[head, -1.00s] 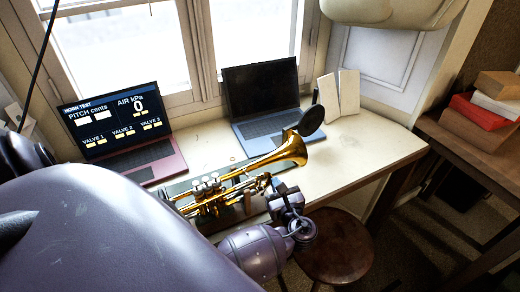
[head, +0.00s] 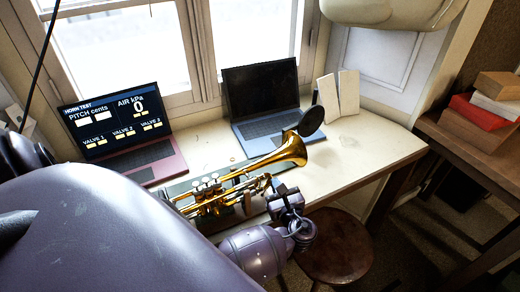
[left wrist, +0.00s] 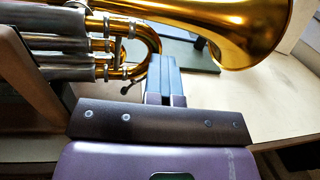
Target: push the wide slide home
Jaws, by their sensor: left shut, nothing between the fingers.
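The brass horn (head: 230,188) lies on the bench with its bell (head: 292,148) toward the right; it also shows across the top of the left wrist view (left wrist: 235,25). A curved brass slide bow (left wrist: 153,45), which looks like the wide slide, sticks out toward the right below the bell. How far it is out of its tubes I cannot tell. My left gripper (head: 279,187) is shut and empty beside the bow. In the left wrist view its fingers (left wrist: 165,70) are right against or just right of the bow; contact is unclear. My right gripper is not in view.
A laptop (head: 120,130) showing horn test readings stands behind the horn at left. A dark-screened laptop (head: 262,95) stands behind the bell. A round black disc (head: 311,121) is close to the bell. A stool (head: 335,250) stands below the bench. The bench right of the bell is clear.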

